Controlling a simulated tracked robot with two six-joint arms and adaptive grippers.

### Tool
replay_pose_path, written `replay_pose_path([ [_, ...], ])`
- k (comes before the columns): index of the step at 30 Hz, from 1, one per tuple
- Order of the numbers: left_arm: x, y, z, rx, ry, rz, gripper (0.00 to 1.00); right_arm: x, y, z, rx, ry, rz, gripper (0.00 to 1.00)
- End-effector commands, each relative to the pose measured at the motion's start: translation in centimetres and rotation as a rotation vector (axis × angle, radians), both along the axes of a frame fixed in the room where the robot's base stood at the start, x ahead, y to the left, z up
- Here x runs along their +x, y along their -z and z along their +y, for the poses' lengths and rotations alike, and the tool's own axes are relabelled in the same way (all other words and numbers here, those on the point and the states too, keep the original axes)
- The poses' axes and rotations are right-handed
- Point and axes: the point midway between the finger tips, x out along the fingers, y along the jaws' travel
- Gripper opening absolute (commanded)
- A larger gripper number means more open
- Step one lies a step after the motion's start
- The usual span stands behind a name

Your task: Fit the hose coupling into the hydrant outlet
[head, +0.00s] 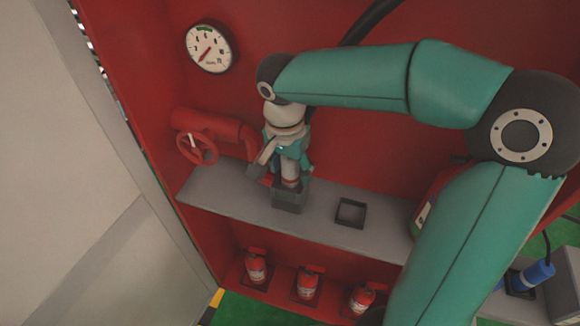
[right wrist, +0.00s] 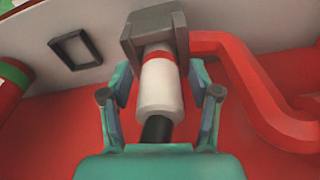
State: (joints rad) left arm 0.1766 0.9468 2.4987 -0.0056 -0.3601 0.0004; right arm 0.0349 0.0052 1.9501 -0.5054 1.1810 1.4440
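The hose coupling (right wrist: 160,85) is a white cylinder with a red band, with a black hose (right wrist: 157,128) at its near end. Its far end meets a grey block (right wrist: 154,32), which the red pipe joins, apparently the hydrant outlet; how deep it sits is hidden. In the head view the coupling (head: 290,172) stands upright above the grey block (head: 288,198) on the shelf. My right gripper (right wrist: 160,80) is open, with its fingers on either side of the coupling and gaps beside it. My left gripper is not in view.
A grey shelf (head: 235,198) carries an empty square holder (head: 350,212) right of the block. A red pipe with a valve wheel (head: 197,148) is at left, below a gauge (head: 209,48). Several fire extinguishers (head: 307,284) stand below. A pale door panel (head: 70,130) is at far left.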

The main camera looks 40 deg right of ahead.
Motion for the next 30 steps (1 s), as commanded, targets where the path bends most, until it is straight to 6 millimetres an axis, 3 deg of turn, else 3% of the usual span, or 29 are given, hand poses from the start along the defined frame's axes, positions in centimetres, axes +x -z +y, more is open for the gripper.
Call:
replay_pose_path([
  [11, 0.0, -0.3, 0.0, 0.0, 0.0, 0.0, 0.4, 0.0, -0.7, 0.0, 0.0, 0.0, -0.002, 0.63],
  [22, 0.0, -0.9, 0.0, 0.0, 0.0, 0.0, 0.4, -0.1, -6.2, 0.7, 0.0, -0.001, -0.004, 0.63],
  [30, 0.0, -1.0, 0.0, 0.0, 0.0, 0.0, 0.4, -0.2, -7.7, 0.9, 0.0, 0.0, 0.0, 0.63],
])
